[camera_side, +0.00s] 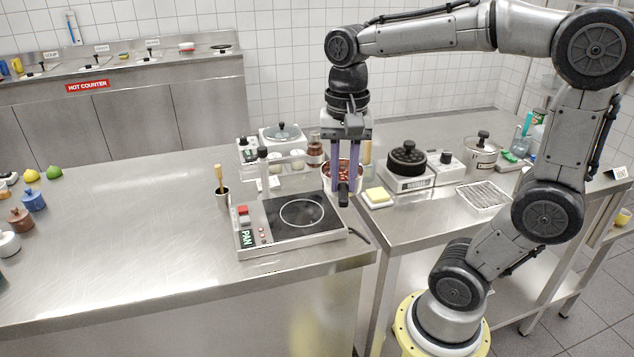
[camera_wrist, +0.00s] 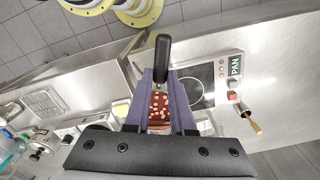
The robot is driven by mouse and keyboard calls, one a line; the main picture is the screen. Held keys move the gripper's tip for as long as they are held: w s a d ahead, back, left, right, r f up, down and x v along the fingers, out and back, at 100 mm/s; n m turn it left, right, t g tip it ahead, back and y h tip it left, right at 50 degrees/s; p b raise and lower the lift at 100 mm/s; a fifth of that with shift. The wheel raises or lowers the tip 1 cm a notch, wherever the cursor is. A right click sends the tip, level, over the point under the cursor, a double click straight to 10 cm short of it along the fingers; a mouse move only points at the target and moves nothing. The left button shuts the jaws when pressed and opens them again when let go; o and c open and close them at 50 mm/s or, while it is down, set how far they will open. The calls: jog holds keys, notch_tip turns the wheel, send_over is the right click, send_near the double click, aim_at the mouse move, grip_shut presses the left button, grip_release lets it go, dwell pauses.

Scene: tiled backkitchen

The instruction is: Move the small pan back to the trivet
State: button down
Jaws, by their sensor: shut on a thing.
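The small pan (camera_side: 329,173) has a pale rim, a black handle and red contents with light pieces. My gripper (camera_side: 347,187) points down with its purple fingers shut on the pan near the handle. In the wrist view the pan's contents (camera_wrist: 159,108) show between the fingers (camera_wrist: 161,76), and the black handle (camera_wrist: 162,58) sticks out past them. The pan is at the back right of the hot plate marked PAN. The fingers partly hide it, and I cannot tell its height above the counter. A wire rack (camera_side: 484,195), apparently the trivet, lies empty on the right-hand counter.
The hot plate (camera_side: 270,229) stands at the left counter's right end, its ring bare. A cup with a brush (camera_side: 222,197) is left of it.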

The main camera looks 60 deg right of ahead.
jog(key=w+a+r+n, duration=0.1)
jog(key=w+a, duration=0.1)
jog(key=w, duration=0.6)
jog(key=w+a+r+n, duration=0.1)
jog(key=w+a, duration=0.1)
jog(key=w, duration=0.6)
jog(key=shift+w+a+f+n, duration=0.35)
jog(key=shift+w+a+f, duration=1.15)
jog(key=shift+f, duration=1.05)
jog(key=shift+w+a+f+n, duration=0.3)
jog(key=shift+w+a+f, duration=0.75)
jog(key=shift+a+f, duration=1.3)
jog(key=shift+w+a+f+n, duration=0.35)
jog(key=shift+w+a+f, duration=1)
jog(key=shift+f, duration=1.45)
jog(key=shift+s+a+f, duration=0.1)
